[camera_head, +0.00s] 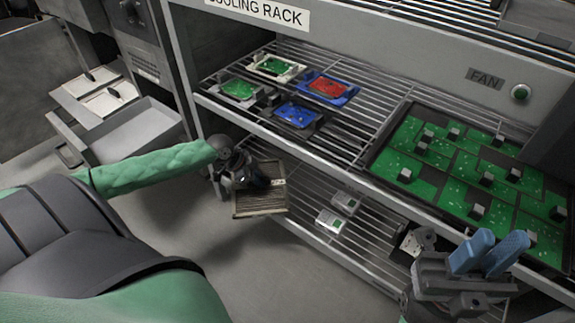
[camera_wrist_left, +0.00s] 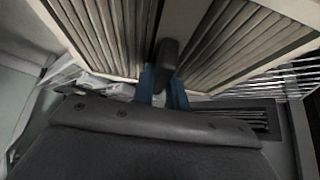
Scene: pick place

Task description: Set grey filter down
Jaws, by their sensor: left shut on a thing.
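The grey filter (camera_head: 260,205) is a pleated panel with a pale frame, at the front left edge of the lower rack shelf. My left gripper (camera_head: 266,182) is shut on it. I cannot tell whether the filter touches the shelf or hangs just in front of it. In the left wrist view the filter (camera_wrist_left: 240,42) fills the top, its pleats running either side of a central bar held between the blue fingers (camera_wrist_left: 165,85). My right gripper (camera_head: 488,254) is at the lower right, its blue fingers apart and empty, in front of the rack.
The lower wire shelf (camera_head: 312,190) holds two small white-grey boxes (camera_head: 337,211) right of the filter. The upper shelf holds several coloured board trays (camera_head: 327,87) and a large green board panel (camera_head: 460,180). A FAN button (camera_head: 520,93) is at upper right. An open drawer (camera_head: 130,130) stands left.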

